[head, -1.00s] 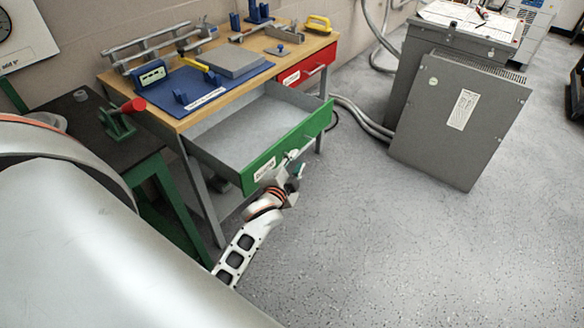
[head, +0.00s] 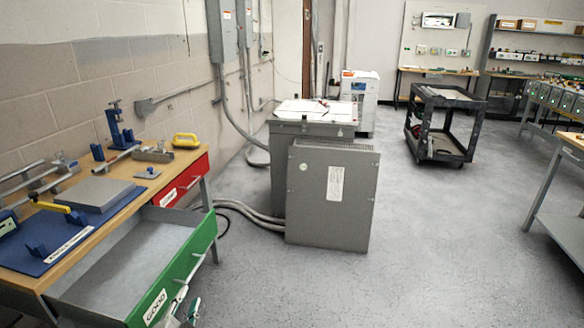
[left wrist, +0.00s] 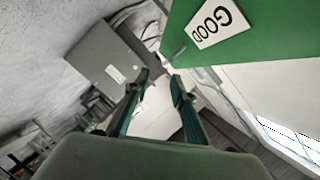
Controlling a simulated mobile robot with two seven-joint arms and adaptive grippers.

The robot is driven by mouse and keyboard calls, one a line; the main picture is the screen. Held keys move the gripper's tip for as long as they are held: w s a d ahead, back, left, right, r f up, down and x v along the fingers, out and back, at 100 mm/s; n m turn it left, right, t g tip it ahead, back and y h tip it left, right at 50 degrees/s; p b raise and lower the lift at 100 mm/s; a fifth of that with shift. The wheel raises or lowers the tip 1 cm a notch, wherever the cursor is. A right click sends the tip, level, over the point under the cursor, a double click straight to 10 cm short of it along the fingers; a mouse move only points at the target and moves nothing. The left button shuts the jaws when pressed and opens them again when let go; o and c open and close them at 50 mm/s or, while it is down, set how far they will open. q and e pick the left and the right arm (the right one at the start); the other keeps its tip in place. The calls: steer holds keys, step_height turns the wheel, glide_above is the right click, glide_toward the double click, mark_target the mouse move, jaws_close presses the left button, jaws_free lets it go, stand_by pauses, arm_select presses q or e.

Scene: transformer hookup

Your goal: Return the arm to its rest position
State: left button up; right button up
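My left gripper (head: 183,308) shows at the bottom edge of the head view, close to the green front of the open drawer (head: 176,282). In the left wrist view its two fingers (left wrist: 160,88) stand apart with nothing between them. The green drawer front with its GOOD label (left wrist: 222,22) fills the upper right there, beside the fingers. I cannot tell whether any part touches the drawer. The rest of my left arm is cut off in the head view. My right gripper is not in view.
The workbench (head: 128,200) stands at left with a blue mat, tools and a shut red drawer (head: 180,185). A grey transformer cabinet (head: 330,195) with cables stands beyond it. A black cart (head: 445,120) is farther back. The floor at centre right is clear.

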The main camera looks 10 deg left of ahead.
arm_select(q)
steer(key=s+d+f+n+g+h, duration=0.2)
steer(key=s+d+f, duration=0.4)
steer(key=s, duration=0.4)
steer(key=s+d+f+n+g+h, duration=0.2)
steer(key=s+d+f+h, duration=0.2)
steer(key=s+d+f, duration=0.3)
steer(key=s+d, duration=0.1)
steer(key=s, duration=0.3)
steer(key=shift+s+d+f, duration=0.2)
steer(key=shift+s+d, duration=0.05)
